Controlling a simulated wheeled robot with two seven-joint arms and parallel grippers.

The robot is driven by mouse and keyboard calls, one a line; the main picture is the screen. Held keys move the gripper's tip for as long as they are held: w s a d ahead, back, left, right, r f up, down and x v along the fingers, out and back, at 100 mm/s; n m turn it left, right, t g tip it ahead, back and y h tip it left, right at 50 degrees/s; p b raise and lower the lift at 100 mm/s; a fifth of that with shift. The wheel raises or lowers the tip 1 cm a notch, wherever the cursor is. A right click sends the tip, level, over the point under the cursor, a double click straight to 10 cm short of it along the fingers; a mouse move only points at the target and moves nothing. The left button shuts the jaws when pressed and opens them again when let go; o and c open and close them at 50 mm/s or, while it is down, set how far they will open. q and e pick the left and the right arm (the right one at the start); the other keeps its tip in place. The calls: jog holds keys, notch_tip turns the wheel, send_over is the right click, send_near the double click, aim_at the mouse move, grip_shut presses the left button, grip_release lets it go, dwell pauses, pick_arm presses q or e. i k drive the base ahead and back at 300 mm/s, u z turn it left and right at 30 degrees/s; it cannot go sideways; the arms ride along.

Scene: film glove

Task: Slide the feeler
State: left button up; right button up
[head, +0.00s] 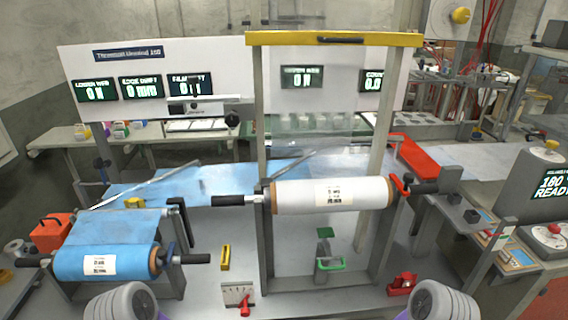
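No part is labelled as the feeler, so I cannot tell for certain which it is. A small dark block (190,109) with a pale label sits under a white horizontal bar (205,98), in front of the display panel. A round black knob (232,119) is at the right of this assembly. Neither gripper shows; only grey ribbed parts of my arms are at the bottom edge, left and right.
A blue film roll (75,264) is at left and a white roll (362,193) is on the central frame. A yellow crossbar (335,39) spans above. A yellow block (225,258), red-handled gauge (239,295) and green-handled item (330,264) occupy the front bench.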

aim_at(323, 233)
jog(key=k, duration=0.5)
jog(key=u, duration=1.2)
jog(key=i, duration=0.9)
jog(key=z, duration=1.7)
